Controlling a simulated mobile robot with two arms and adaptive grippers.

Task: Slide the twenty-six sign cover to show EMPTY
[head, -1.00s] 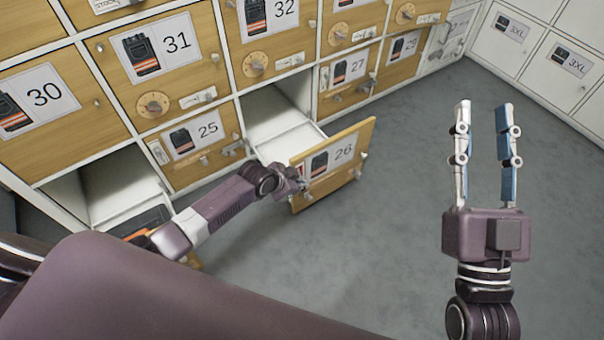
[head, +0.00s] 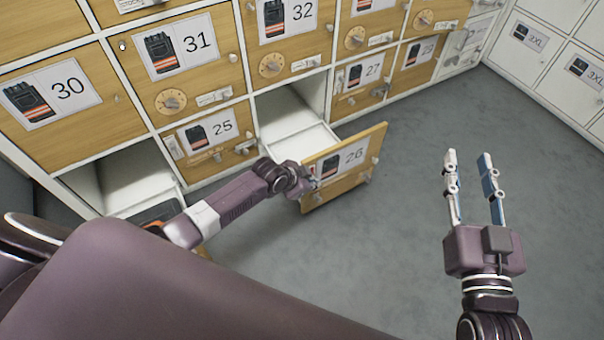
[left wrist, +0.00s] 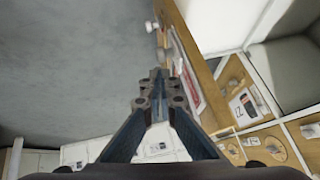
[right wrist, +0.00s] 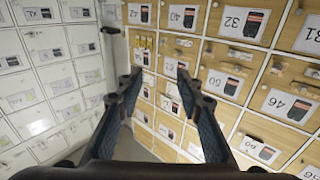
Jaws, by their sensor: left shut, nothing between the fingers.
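The drawer numbered 26 (head: 345,175) stands pulled out, its wooden front carrying a label with a vest picture. My left gripper (head: 312,180) is at the left end of this front, shut and empty. In the left wrist view its closed fingertips (left wrist: 158,76) are beside the drawer front (left wrist: 188,30), near a pale strip with red on it (left wrist: 184,62). I cannot tell whether they touch it. The sign cover and its wording cannot be made out; my gripper hides part of the front's left end. My right gripper (head: 468,156) is open and empty above the floor.
Locker 25 (head: 210,135) is left of the open drawer and locker 27 (head: 360,80) is right of it, both shut. Another open compartment (head: 125,180) is at lower left. White lockers (head: 550,60) line the right. The grey floor (head: 420,230) is clear.

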